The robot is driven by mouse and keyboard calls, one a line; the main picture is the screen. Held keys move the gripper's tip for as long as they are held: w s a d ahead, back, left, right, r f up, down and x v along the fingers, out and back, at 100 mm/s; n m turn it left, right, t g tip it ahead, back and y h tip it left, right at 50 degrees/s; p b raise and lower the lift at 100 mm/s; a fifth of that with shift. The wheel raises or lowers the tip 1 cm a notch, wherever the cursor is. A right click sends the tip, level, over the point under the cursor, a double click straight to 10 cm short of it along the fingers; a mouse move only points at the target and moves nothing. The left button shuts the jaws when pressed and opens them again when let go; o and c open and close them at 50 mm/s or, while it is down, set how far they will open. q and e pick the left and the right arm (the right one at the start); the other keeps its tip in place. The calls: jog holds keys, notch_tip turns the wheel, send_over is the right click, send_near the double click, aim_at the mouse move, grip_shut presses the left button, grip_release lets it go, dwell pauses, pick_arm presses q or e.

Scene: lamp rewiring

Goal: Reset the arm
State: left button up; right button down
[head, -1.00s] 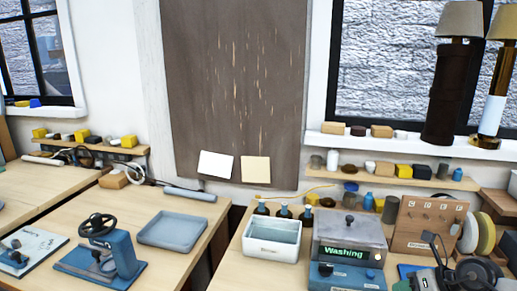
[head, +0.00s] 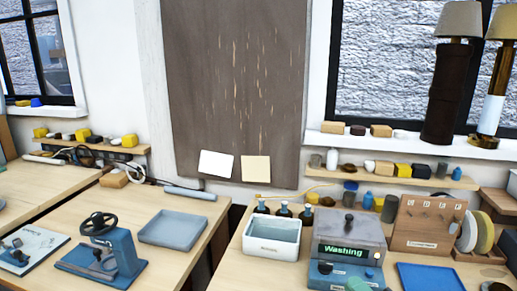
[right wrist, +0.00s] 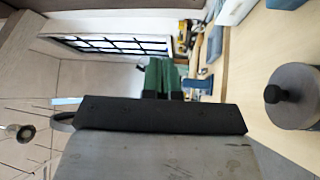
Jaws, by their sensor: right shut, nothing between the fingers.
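In the right wrist view, my right gripper (right wrist: 162,66) shows as a grey body with a black bar and green fingertips close together at the middle. It is shut and holds nothing. My left gripper is not in view.
The right bench holds a white tub (head: 271,238), a grey machine reading "Washing" (head: 347,240), a wooden hook board (head: 428,224) and a blue tray (head: 430,277). A press (head: 103,245) and blue-grey tray (head: 172,231) stand on the left bench. Two lamps (head: 443,90) stand on the sill.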

jog(key=s+d+f+m+g+h, duration=0.3)
jog(key=s+f+m+g+h, duration=0.65)
jog(key=s+f+m, duration=0.6)
jog(key=s+a+f+m+g+y, duration=0.1)
jog(key=s+m+g, duration=0.15)
jog(key=s, duration=0.25)
jog(key=s+a+f+m+g, duration=0.1)
jog(key=s+a+g, duration=0.15)
jog(key=s, duration=0.25)
notch_tip(320, 180, down, 27)
jog(key=s+d+g, duration=0.1)
jog(key=s+g, duration=0.1)
jog(key=s+d+f, duration=0.2)
jog(key=s+f, duration=1.2)
jog(key=s, duration=0.1)
jog(key=shift+s+d+g, duration=0.25)
jog(key=shift+d+g, duration=0.1)
jog(key=shift+d, duration=0.05)
